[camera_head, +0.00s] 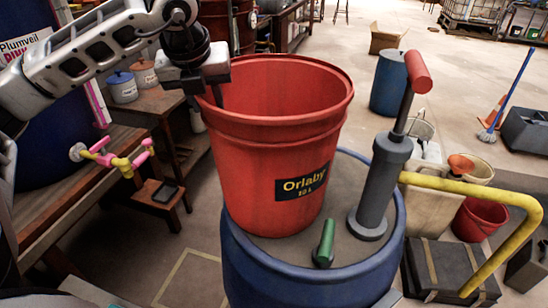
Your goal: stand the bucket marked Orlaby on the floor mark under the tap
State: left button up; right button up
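The red bucket (262,170) carries a black label reading "Orlaby 10 L". It stands upright on top of the blue drum (300,285), and its inside looks empty as far as I can see. My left gripper (208,88) is at the bucket's left rim, with one dark finger just inside the wall. Whether it is closed on the rim I cannot tell. The yellow tap (122,163) with pink handles sticks out from the vat marked Plumveil (55,140) at left. A pale yellow square floor mark (172,280) lies below, partly hidden by the drum. My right gripper is out of view.
A grey hand pump (378,185) with a red handle and yellow spout stands on the drum beside the bucket, near a green object (325,245). A wooden stool (165,197) and bench (75,185) are at left. Dark cases (450,268) and another red bucket (478,220) are at right.

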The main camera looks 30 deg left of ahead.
pick_arm(q)
grip_shut()
dwell(1.4)
